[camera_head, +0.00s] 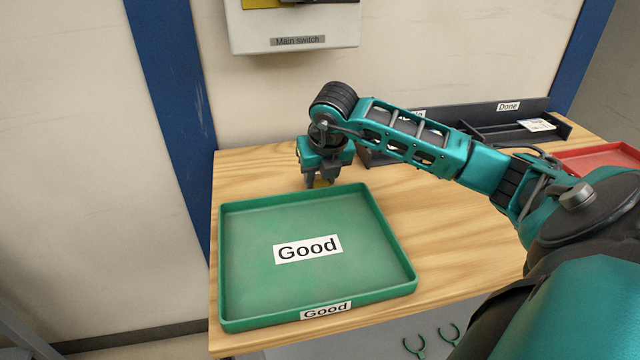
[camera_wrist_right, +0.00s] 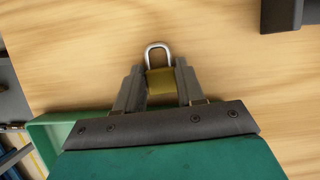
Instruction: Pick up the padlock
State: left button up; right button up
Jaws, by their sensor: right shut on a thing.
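The padlock (camera_wrist_right: 160,80) has a brass body and a silver shackle and shows in the right wrist view. My right gripper (camera_wrist_right: 160,86) is shut on the padlock's body, one finger on each side, with the shackle pointing away from the palm. In the head view my right gripper (camera_head: 320,182) points down at the wooden table, just behind the green tray's back edge. The padlock cannot be made out there, and I cannot tell whether it touches the table. My left gripper is not in view.
The green tray labelled Good (camera_head: 385,238) lies empty on the wooden table (camera_head: 450,240). A dark organiser labelled Done (camera_head: 545,108) stands at the back right, with a red tray (camera_head: 600,158) beside it. A main switch box (camera_head: 290,30) hangs on the wall above.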

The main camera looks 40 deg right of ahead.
aim_at(320, 181)
jog(key=shift+c, duration=1)
pick_arm(q)
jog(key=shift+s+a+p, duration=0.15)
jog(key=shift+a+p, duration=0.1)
jog(key=shift+p, duration=0.3)
pick_arm(e)
notch_tip(320, 181, up, 10)
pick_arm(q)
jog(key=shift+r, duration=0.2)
